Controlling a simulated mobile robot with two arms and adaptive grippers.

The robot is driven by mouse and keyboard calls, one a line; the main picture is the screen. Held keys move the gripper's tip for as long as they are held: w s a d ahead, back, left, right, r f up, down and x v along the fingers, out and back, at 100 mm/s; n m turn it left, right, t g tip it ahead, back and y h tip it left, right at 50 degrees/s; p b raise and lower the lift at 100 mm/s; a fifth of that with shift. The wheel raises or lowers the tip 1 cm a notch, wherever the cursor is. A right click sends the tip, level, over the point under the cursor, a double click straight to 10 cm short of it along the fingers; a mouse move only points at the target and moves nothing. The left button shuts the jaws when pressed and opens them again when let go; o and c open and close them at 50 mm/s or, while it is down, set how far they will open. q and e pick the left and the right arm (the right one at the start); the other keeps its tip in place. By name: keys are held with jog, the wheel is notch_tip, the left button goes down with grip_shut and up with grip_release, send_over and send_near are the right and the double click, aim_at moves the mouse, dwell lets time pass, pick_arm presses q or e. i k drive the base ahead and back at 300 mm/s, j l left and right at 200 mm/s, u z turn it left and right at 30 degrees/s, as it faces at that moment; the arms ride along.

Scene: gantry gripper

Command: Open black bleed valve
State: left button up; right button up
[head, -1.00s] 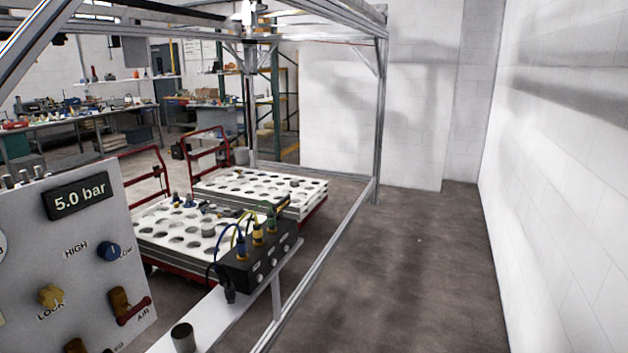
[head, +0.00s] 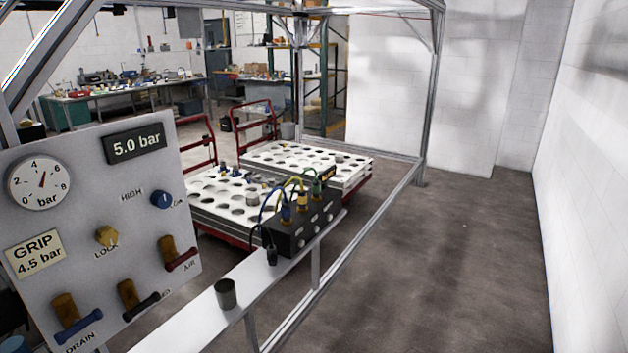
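A grey control panel (head: 85,190) fills the left of the head view. Low on it is a valve with a brass body and a black handle (head: 141,306). Its label is mostly hidden by the handle. The handle lies slanted across the panel, rising to the right. A valve with a blue handle (head: 78,331) marked DRAIN is to its left, and a valve with a red handle (head: 181,261) marked AIR is up to its right. Neither of my grippers is in view.
The panel also holds a gauge (head: 40,182), a 5.0 bar display (head: 137,145), a yellow LOCK knob (head: 107,236) and a blue knob (head: 161,200). A white shelf (head: 190,322) with a dark cup (head: 225,294) runs beside it. Open floor lies right.

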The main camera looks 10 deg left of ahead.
aim_at(128, 316)
jog(key=j+u, duration=0.15)
jog(key=u, duration=1.1)
jog(key=j+z, duration=0.1)
jog(key=z, duration=0.35)
jog(key=i, duration=0.05)
